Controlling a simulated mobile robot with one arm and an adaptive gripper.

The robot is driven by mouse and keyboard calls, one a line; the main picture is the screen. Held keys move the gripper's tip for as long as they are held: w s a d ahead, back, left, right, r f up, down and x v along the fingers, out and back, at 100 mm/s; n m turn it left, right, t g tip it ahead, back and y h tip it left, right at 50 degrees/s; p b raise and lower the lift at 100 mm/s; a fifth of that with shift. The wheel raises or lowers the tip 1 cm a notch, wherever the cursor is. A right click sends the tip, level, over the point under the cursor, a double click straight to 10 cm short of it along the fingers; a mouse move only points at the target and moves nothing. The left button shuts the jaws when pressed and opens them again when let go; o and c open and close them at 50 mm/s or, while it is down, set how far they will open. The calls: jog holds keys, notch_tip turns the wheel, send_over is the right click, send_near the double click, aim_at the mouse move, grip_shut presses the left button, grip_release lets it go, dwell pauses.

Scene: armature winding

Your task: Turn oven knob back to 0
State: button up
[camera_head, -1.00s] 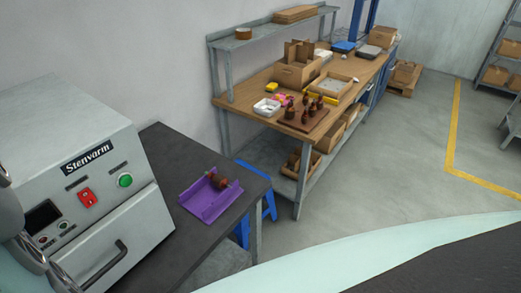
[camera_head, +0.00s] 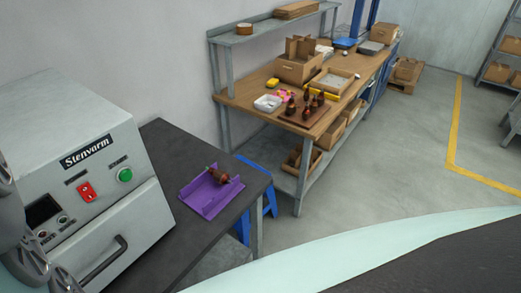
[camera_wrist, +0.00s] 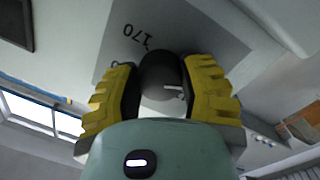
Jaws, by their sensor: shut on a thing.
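The oven (camera_head: 65,140), a light grey box labelled Stenvarm, stands at the left in the head view. In the wrist view its dark round knob (camera_wrist: 158,72) sits between the two yellow ribbed fingers of my gripper (camera_wrist: 162,84). The fingers are shut on the knob from both sides. A white pointer mark on the knob's face points to the right in that view. The knob does not show in the head view.
The oven front has a red switch (camera_head: 86,191), a green button (camera_head: 125,175) and a door handle (camera_head: 104,262). A purple tray (camera_head: 205,205) with a copper-brown rotor (camera_head: 219,175) lies on the dark table (camera_head: 165,150). A wooden workbench (camera_head: 240,95) stands behind, with open floor at right.

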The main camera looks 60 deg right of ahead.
jog(key=shift+f+n, duration=0.25)
jog(key=shift+n, duration=0.15)
jog(key=o, duration=1.2)
jog(key=shift+r, duration=0.2)
jog(key=s, duration=0.7)
jog(key=shift+s+a, duration=0.3)
jog(key=shift+a, duration=0.1)
jog(key=shift+d, duration=0.1)
